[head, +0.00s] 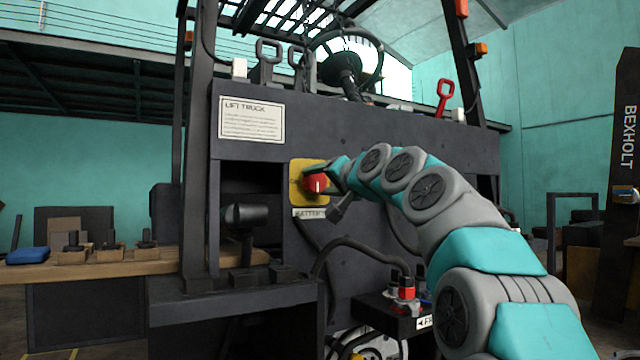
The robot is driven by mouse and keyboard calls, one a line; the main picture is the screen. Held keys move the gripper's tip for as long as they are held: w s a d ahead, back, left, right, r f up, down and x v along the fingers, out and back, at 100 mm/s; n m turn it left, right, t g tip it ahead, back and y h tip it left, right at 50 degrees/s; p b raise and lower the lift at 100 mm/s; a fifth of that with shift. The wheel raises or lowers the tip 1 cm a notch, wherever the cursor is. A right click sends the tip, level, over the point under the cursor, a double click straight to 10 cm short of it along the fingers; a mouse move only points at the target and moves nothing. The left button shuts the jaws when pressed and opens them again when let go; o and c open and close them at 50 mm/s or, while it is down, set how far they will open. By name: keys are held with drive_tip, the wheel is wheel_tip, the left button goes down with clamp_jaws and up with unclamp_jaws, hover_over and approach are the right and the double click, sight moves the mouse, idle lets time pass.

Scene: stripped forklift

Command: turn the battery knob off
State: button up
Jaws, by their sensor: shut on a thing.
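The battery knob (315,184) is red with a pale mark and sits on a yellow plate (299,167) on the dark panel of the forklift. A label reading "BATTERY" (309,213) is below it. My gripper (326,182) reaches in from the right and is shut on the knob. One finger shows above right of the knob and another part below right. The knob's right side is partly hidden by my gripper. The pale mark on the knob looks near vertical, but the knob's exact setting is hard to read.
A wooden bench (100,262) with a blue item (34,250) and dark parts stands at left. A black hand control (245,216) sticks out left of the panel. Red-topped terminals (405,290) sit on a box below my arm. A steering wheel (346,62) and levers are above.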

drive_tip(key=shift+f, duration=0.1)
drive_tip(key=o, duration=1.4)
drive_tip(key=shift+c, duration=0.2)
drive_tip(key=v, duration=0.7)
drive_tip(key=shift+s+d+b, duration=0.25)
drive_tip(key=shift+s+b, duration=0.05)
drive_tip(key=shift+b, duration=0.05)
